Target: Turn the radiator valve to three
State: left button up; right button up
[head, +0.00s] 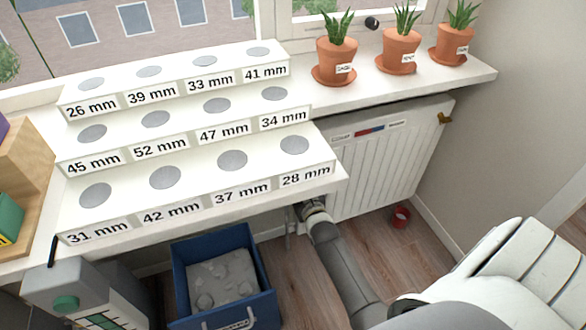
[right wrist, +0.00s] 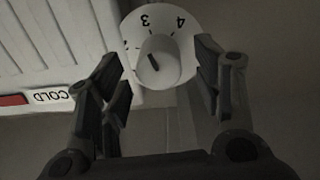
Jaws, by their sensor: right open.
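The radiator valve's white dial (right wrist: 145,22) shows in the right wrist view with a 3 and a 4 near its far edge and a partly hidden mark at its left. Its knob (right wrist: 168,62) carries a short dark slanted line; I cannot tell exactly which number it points at. My right gripper (right wrist: 160,75) is open, with one finger on each side of the knob; contact is not clear. In the head view my right arm reaches under the sill's front edge, and the valve is not clearly visible there. My left gripper is not in view.
White stepped blocks (head: 330,158) overhang near my arm.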

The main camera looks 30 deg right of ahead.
jog(key=v, duration=1)
jog(key=s+a+f+n+g+y, duration=0.1)
jog(key=s+a+f+g+y, duration=0.2)
jog(key=f, duration=0.5)
jog(key=s+a+f+n+g, duration=0.1)
jog(key=s+a+f+g, duration=0.4)
jog(key=f, duration=0.3)
jog(key=s+a+f+n+g+y, duration=0.1)
jog(key=s+a+f+g+y, duration=0.15)
jog(key=s+f, duration=0.4)
jog(key=s+a+f+n+g, duration=0.1)
jog(key=s+a+f+g, duration=0.25)
jog(key=s+f, duration=0.45)
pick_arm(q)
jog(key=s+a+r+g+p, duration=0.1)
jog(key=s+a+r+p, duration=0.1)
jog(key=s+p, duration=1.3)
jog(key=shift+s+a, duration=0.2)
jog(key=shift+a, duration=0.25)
pick_arm(e)
jog(key=s+d+r+g, duration=0.2)
jog(key=s+d, duration=0.1)
jog(key=s, duration=1.5)
jog(key=shift+n+h, duration=0.3)
jog(key=shift+h, duration=0.15)
jog(key=shift+d+r, duration=0.1)
jog(key=shift+d, duration=0.05)
